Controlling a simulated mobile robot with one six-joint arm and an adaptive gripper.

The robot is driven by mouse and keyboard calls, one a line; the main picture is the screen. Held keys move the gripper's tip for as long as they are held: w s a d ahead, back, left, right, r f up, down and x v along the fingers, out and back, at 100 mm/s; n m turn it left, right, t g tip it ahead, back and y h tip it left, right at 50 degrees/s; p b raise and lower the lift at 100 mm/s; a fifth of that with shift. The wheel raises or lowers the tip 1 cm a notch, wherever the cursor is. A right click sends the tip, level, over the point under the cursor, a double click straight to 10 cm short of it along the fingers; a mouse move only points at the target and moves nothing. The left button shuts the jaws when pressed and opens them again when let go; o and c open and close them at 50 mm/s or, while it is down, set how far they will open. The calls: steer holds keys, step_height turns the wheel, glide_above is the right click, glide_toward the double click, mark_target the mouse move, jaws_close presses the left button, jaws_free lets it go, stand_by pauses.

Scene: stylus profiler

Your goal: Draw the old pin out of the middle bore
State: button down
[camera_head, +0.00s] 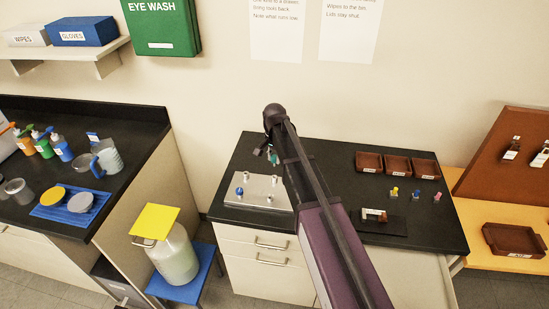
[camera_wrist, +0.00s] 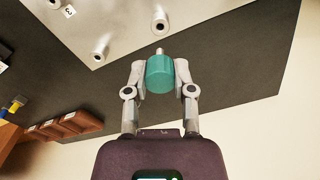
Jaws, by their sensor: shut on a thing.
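My gripper (camera_wrist: 159,76) is shut on a teal cylindrical pin head (camera_wrist: 160,74) with a short pale metal tip, gripped from both sides. In the wrist view the tip points toward the pale plate and shows clear of any bore. The head view also shows the teal head (camera_head: 273,156) at the end of my arm, above the back of the plate. The pale metal plate (camera_head: 258,203) lies on the left part of the black bench. Short pale posts or bushings stand on it, one with a blue top (camera_head: 239,191). My arm hides its right side, and I cannot make out the middle bore.
Three brown trays (camera_head: 397,165) stand at the back right of the bench. Small yellow, blue and pink-topped pieces (camera_head: 415,194) stand before them. A dark mat (camera_head: 384,228) with a small block (camera_head: 374,215) lies at the front. A yellow-lidded can (camera_head: 172,255) stands left of the bench.

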steer(key=shift+r+p, duration=0.95)
steer(key=shift+r, duration=0.3)
steer(key=shift+f, duration=0.15)
